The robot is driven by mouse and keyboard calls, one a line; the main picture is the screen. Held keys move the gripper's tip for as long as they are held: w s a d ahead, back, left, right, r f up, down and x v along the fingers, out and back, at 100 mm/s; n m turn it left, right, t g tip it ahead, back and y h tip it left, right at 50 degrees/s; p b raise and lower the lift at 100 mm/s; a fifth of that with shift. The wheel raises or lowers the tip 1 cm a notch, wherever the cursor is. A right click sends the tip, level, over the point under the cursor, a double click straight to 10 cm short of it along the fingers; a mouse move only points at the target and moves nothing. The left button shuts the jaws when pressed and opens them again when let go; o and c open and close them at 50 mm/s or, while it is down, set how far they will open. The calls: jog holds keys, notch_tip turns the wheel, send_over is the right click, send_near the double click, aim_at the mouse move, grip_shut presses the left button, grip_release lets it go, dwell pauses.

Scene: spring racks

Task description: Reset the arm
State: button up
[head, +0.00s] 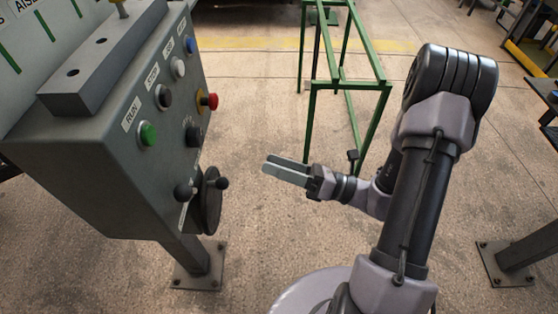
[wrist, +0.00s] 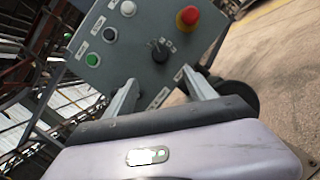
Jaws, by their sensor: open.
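My arm rises at the right of the head view and bends down. My gripper (head: 268,164) is open and empty, pointing left in front of the control panel (head: 75,172), apart from it. In the wrist view, my gripper's fingers (wrist: 168,84) spread at either side, with nothing between them; the panel face (wrist: 135,65) lies ahead and is seen tilted. The panel's handwheel (head: 210,201), with dark knobs, is to the left of and slightly below my gripper; it is partly behind the right finger in the wrist view.
The panel carries a green button (head: 148,134), a black one (head: 163,96), a white one (head: 178,67), a blue one (head: 189,46) and a red knob (head: 210,101). A green metal frame (head: 347,86) stands behind my gripper. The floor (head: 250,105) between panel and frame is clear.

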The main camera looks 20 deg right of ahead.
jog(key=shift+s+d+f, duration=0.1)
jog(key=shift+s+d, duration=0.05)
jog(key=s+a+r+n+g+h, duration=0.2)
jog(key=s+a+n+g+h, duration=0.3)
jog(key=s+n, duration=0.45)
jog(key=s+a+r+n+g+h, duration=0.35)
jog(key=s+n+g, duration=0.3)
jog(key=n, duration=0.55)
jog(key=w+d+r+n+t+h, duration=0.3)
jog(key=d+r+n+t+h, duration=0.1)
jog(key=r+n+t+h, duration=0.1)
jog(key=shift+d+r+n+t+h, duration=0.4)
jog(key=shift+n+t+h, duration=0.2)
jog(key=shift+n, duration=0.35)
